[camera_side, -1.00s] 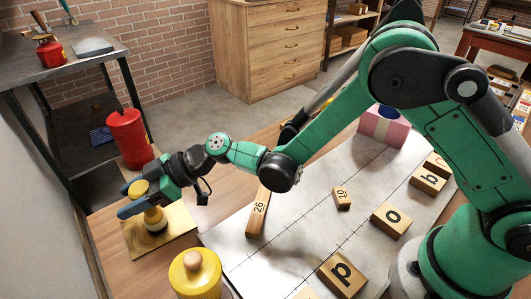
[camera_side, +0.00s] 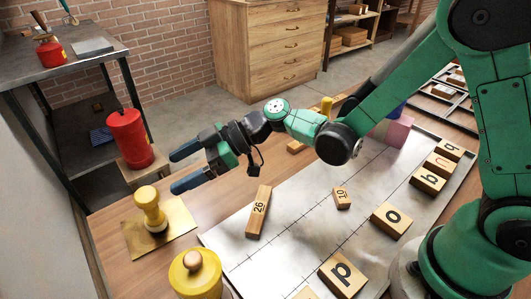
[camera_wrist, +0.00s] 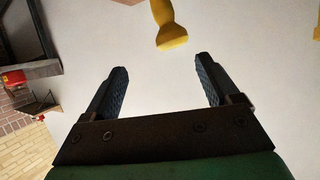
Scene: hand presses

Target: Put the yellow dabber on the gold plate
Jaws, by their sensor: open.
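The yellow dabber (camera_side: 150,208) stands upright on the gold plate (camera_side: 181,218) at the left of the wooden table in the side view. Its base looks whitish and rests on the plate. My gripper (camera_side: 174,171) is open and empty, up and to the right of the dabber and apart from it. In the wrist view my gripper (camera_wrist: 162,66) shows its two fingers wide apart with nothing between them. A yellow piece, apparently the dabber (camera_wrist: 168,28), shows beyond the fingertips at the top edge, partly cut off.
A yellow lidded pot (camera_side: 195,275) stands in front of the plate. A red canister (camera_side: 130,138) stands behind it on a wooden block. A gridded metal slab (camera_side: 290,235) carries several letter blocks, including a long "26" block (camera_side: 258,212). Bare wood lies between plate and slab.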

